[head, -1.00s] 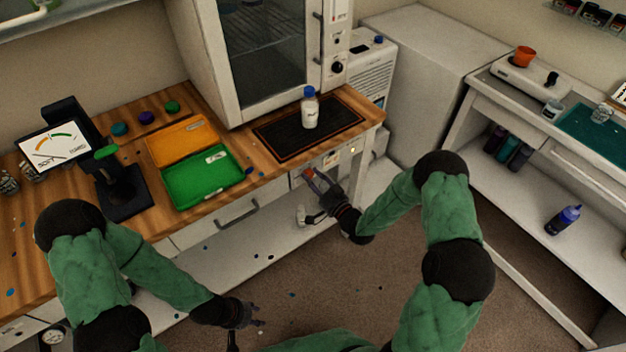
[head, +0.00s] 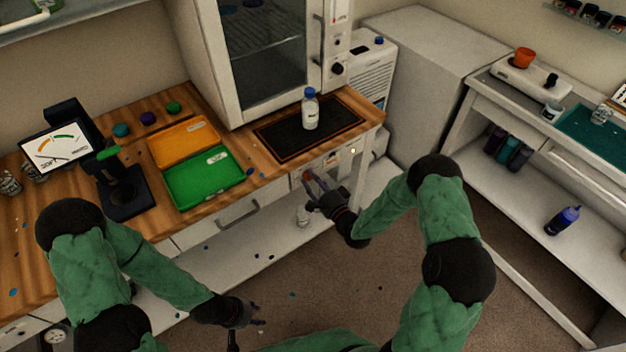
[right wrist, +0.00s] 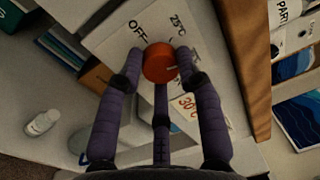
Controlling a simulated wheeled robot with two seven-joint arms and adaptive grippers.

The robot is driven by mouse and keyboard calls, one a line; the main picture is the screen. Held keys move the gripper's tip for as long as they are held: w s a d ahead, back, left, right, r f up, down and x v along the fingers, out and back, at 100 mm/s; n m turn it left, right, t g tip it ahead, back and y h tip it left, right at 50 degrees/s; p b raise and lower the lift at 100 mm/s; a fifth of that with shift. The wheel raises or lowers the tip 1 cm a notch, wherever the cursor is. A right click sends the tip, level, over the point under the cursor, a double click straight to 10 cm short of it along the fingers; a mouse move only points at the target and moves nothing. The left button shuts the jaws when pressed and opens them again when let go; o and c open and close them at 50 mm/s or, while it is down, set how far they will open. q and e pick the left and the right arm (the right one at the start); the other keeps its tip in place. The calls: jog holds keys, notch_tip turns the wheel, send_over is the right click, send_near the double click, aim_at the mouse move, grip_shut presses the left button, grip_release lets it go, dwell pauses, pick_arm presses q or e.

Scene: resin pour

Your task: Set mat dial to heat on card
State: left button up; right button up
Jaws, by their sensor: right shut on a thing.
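The heating mat (head: 275,142) is black with an orange border and lies on the wooden bench. Its dial is a red-orange knob (right wrist: 160,63) on a pale front panel, also visible in the head view (head: 308,175). Around the knob I read "OFF" on the left and "25°C" above right. A card with red "30°C" (right wrist: 188,106) shows beside it, partly behind a finger. My right gripper (right wrist: 158,74) is shut on the knob, fingertips around its sides. The knob's exact setting is hard to read. My left gripper (head: 258,312) is open and empty, low over the floor.
A blue-capped bottle (head: 310,112) stands on the mat. A white oven cabinet (head: 228,95) is behind it. Green (head: 205,178) and orange (head: 183,143) trays lie to the left. A white bottle (right wrist: 42,122) stands on the shelf below. Open floor lies in front.

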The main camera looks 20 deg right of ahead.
jog(key=shift+m, duration=1.7)
jog(key=o, duration=1.1)
jog(key=shift+o, duration=0.2)
jog(key=r+v, duration=0.1)
jog(key=v, duration=1.1)
jog(key=shift+a+f, duration=0.15)
jog(key=shift+f, duration=0.25)
